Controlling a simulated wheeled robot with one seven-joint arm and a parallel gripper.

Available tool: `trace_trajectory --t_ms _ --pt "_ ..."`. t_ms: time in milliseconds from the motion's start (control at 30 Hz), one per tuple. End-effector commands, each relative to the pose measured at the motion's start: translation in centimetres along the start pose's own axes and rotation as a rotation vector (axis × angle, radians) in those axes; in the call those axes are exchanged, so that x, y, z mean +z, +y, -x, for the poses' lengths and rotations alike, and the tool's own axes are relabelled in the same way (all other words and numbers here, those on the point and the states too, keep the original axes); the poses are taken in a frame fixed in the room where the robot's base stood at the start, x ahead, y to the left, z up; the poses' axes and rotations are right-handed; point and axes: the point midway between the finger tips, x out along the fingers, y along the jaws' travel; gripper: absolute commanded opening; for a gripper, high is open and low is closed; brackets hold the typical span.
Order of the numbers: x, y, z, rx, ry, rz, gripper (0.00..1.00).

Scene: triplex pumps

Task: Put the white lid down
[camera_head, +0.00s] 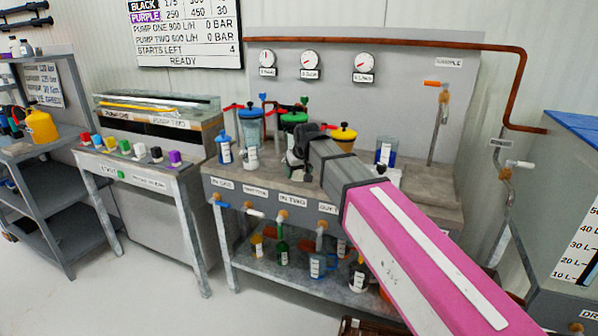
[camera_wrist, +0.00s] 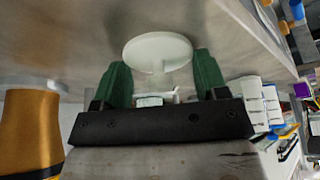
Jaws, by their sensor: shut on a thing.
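In the wrist view, the white lid (camera_wrist: 157,47) is a flat round disc with a pale stem or knob below it. The stem sits between the two green fingers of my gripper (camera_wrist: 164,78), which are shut on it. The disc shows just past the fingertips, in front of a grey surface. I cannot tell whether the lid touches that surface. I cannot make out the lid there.
Jars with a blue lid (camera_head: 249,113), a green lid (camera_head: 293,117) and a yellow lid (camera_head: 344,134) stand on the bench. Valves line the front edge. An orange-brown object (camera_wrist: 30,130) is close left in the wrist view.

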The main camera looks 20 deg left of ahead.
Motion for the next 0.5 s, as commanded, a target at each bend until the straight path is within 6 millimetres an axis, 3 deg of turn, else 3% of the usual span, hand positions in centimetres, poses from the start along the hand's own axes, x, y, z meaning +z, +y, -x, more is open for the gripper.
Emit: trace_trajectory --t_ms 33,100,133,200,500 --pt "0.77 0.0 -0.96 0.0 -0.026 0.0 0.45" --pt "0.82 0.0 -1.03 -0.001 -0.028 0.0 0.45" --pt "0.82 0.0 -1.02 0.0 -0.028 0.0 0.7" --pt "0.83 0.0 -1.03 0.0 -0.029 0.0 0.86" --pt "0.39 0.01 -0.08 0.0 -0.028 0.0 0.86"
